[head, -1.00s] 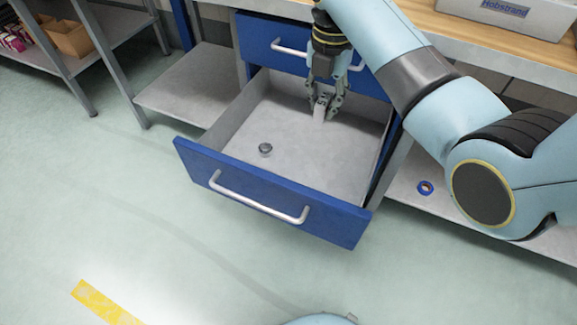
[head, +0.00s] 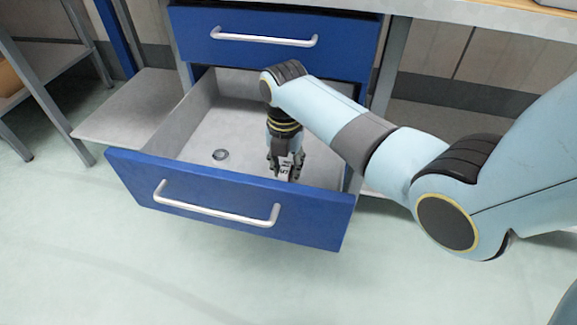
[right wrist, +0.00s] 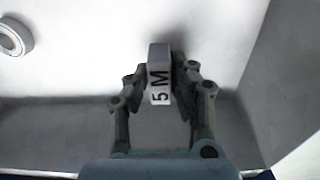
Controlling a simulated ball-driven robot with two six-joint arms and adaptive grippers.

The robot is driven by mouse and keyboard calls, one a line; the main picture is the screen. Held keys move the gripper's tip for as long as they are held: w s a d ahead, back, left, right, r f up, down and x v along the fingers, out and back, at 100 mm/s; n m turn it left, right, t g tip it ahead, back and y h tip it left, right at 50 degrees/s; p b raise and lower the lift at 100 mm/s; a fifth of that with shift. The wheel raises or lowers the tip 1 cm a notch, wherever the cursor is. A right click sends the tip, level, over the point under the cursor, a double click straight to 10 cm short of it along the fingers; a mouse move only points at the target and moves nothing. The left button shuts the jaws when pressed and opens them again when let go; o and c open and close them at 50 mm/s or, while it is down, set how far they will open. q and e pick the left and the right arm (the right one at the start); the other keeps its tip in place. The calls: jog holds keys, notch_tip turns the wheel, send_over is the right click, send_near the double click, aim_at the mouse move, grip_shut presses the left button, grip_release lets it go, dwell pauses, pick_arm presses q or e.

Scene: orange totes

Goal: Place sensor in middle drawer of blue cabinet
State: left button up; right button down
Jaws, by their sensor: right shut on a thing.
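My right gripper (head: 285,170) is inside the open drawer (head: 228,195) of the blue cabinet (head: 270,38), near its front right. The fingers (right wrist: 160,85) grip the block from both sides. Whether the block touches the drawer floor I cannot tell. Another blue drawer front with a silver handle sits shut above the open drawer. My left gripper is not in view.
A small round metal ring (head: 220,154) lies on the drawer floor to the left; it also shows in the right wrist view (right wrist: 14,37). The drawer floor between is bare. Grey shelves (head: 125,108) stand left of the cabinet.

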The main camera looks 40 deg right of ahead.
aim_at(290, 161)
jog(key=shift+f, duration=0.3)
jog(key=w+d+b, duration=0.2)
jog(key=d, duration=0.1)
jog(key=shift+w+d+f, duration=0.1)
jog(key=shift+w+f, duration=0.25)
jog(key=shift+f, duration=0.05)
jog(key=shift+f+b, duration=0.3)
jog(key=shift+f, duration=0.05)
jog(key=shift+r, duration=0.2)
jog(key=shift+f, duration=0.2)
jog(key=c, duration=1.1)
grip_release()
jog(key=shift+c, duration=0.2)
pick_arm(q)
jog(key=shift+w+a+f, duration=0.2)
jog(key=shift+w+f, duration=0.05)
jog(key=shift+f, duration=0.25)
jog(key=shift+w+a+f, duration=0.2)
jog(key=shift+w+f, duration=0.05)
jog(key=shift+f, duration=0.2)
pick_arm(e)
jog(key=shift+r, duration=0.1)
